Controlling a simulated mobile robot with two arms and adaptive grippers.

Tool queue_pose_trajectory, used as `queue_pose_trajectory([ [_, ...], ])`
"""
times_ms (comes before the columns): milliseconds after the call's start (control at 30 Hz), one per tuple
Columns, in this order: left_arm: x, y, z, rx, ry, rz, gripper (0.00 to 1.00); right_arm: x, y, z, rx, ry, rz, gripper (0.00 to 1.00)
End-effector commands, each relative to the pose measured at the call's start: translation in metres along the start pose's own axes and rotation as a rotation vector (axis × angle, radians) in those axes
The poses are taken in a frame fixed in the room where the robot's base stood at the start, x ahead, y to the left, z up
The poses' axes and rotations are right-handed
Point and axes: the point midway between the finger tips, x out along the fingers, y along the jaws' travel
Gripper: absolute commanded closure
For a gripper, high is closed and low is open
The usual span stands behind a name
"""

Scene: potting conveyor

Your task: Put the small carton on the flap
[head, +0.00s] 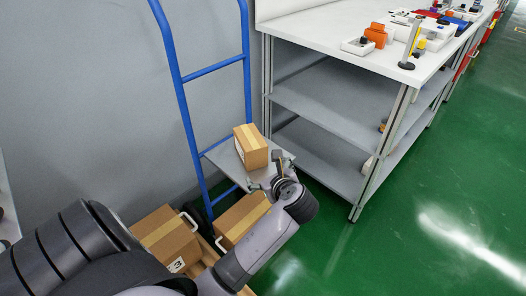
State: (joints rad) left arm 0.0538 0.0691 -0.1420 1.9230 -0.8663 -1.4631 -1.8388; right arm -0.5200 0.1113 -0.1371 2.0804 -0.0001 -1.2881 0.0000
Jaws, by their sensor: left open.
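The small carton (251,147) is brown with a lighter tape strip. It rests on the grey flap (224,158) of the blue hand truck (183,95), slightly turned and upright. My left gripper (266,172) is open at the near right side of the carton, over the flap's front part. Its fingers look apart from the carton, though a small contact cannot be ruled out. The wrist hides the flap's near right corner. My right gripper is not in view.
Larger cartons (167,236) sit low beside the hand truck, partly behind my left arm. A workbench with grey shelves (318,101) stands close on the right. Its top (345,62) holds trays and small parts. Green floor (400,235) is clear at the lower right.

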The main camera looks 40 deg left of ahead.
Motion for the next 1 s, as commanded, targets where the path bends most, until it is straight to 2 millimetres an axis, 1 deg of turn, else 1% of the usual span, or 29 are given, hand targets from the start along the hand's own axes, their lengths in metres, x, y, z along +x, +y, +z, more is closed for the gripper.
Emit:
queue_pose_trajectory([
  [33, 0.001, 0.011, -0.021, -0.082, 0.056, -0.002, 0.18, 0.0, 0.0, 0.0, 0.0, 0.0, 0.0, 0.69],
  [67, 0.0, 0.017, -0.034, -0.144, 0.094, -0.003, 0.18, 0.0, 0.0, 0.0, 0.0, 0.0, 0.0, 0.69],
  [100, -0.001, 0.025, -0.05, -0.231, 0.145, 0.001, 0.18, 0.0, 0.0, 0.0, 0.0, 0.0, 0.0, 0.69],
  [167, -0.004, 0.037, -0.075, -0.363, 0.221, 0.017, 0.18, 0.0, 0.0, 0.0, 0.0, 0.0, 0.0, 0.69],
  [200, -0.008, 0.045, -0.091, -0.452, 0.272, 0.035, 0.18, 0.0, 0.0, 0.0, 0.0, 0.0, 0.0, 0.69],
  [267, -0.014, 0.058, -0.114, -0.585, 0.345, 0.072, 0.18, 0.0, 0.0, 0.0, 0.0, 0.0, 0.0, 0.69],
  [300, -0.019, 0.067, -0.129, -0.674, 0.391, 0.105, 0.18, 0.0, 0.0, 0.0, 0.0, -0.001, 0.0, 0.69],
  [400, -0.034, 0.09, -0.164, -0.897, 0.499, 0.209, 0.18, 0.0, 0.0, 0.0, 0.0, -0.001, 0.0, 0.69],
  [500, -0.054, 0.115, -0.196, -1.118, 0.588, 0.35, 0.18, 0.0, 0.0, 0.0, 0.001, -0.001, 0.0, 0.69],
  [600, -0.075, 0.136, -0.222, -1.318, 0.649, 0.505, 0.18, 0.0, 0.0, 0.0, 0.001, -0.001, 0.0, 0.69],
  [700, -0.094, 0.153, -0.24, -1.477, 0.681, 0.65, 0.18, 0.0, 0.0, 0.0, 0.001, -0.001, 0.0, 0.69],
  [800, -0.107, 0.164, -0.251, -1.583, 0.692, 0.758, 0.18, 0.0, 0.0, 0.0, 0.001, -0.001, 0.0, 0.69],
  [900, -0.115, 0.169, -0.256, -1.64, 0.692, 0.82, 0.18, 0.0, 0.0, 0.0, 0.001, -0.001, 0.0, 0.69],
  [1000, -0.117, 0.17, -0.258, -1.66, 0.692, 0.839, 0.18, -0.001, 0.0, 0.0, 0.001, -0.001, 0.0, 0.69],
])
